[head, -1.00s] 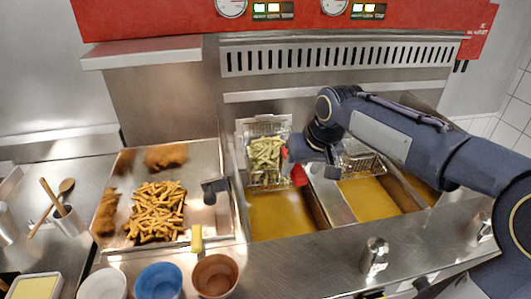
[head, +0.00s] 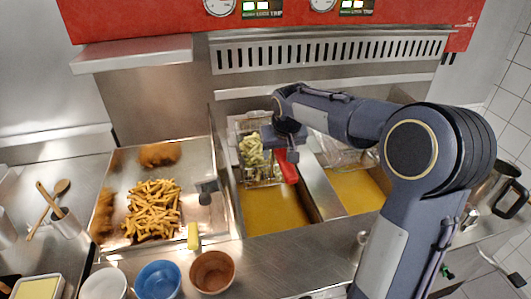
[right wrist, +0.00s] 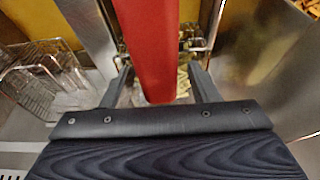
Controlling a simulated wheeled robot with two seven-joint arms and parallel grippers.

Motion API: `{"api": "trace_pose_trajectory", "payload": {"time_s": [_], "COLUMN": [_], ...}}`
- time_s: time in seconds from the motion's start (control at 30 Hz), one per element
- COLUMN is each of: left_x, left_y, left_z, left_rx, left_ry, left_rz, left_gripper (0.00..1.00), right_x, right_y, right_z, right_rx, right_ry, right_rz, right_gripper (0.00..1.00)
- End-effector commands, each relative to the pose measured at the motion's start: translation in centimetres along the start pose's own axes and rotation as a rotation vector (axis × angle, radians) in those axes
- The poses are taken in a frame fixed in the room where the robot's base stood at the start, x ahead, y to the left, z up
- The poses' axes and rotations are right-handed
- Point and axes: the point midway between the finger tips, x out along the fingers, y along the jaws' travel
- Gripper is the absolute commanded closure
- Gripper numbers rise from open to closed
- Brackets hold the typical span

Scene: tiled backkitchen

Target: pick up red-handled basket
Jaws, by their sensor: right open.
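The red-handled basket (head: 262,181) is a wire fry basket with pale fries in it, hanging over the left oil vat. Its red handle (head: 289,170) slants toward the front. My right gripper (head: 286,155) is at the handle from above, and the arm hides part of the basket. In the right wrist view the red handle (right wrist: 148,45) runs between the two open fingers of my right gripper (right wrist: 160,85), with gaps on both sides. Pale fries show beyond the handle. My left gripper is not in view.
A second wire basket (right wrist: 42,75) hangs beside it over another vat. A tray (head: 206,165) of cooked fries and fried pieces lies to the left. Bowls, including a blue one (head: 158,280), stand at the front edge. A steel jug (head: 490,190) stands at the right.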

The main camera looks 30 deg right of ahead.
Motion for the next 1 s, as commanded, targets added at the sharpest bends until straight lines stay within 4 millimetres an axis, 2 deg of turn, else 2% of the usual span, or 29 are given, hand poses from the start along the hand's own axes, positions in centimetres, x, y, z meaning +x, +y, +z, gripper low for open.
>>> {"api": "trace_pose_trajectory", "payload": {"time_s": [0.13, 0.37, 0.47, 0.8, 1.0], "left_x": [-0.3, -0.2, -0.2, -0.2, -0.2], "left_y": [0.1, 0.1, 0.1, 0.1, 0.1], "left_z": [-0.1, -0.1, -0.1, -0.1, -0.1], "left_rx": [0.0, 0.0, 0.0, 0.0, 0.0], "left_ry": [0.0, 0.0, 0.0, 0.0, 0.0], "left_rz": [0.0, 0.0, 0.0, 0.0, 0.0], "left_gripper": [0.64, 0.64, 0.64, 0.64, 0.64], "right_x": [1.4, 1.6, 1.6, 1.6, 1.6], "right_y": [0.0, 0.0, 0.0, 0.0, 0.0], "right_z": [0.0, -0.1, 0.0, -0.1, -0.1], "right_rx": [0.0, 0.0, 0.0, 0.0, 0.0], "right_ry": [-0.001, 0.001, 0.001, 0.001, 0.001], "right_rz": [0.0, -0.001, -0.001, -0.001, -0.001], "right_gripper": [0.45, 0.45, 0.56, 1.0, 1.0]}}
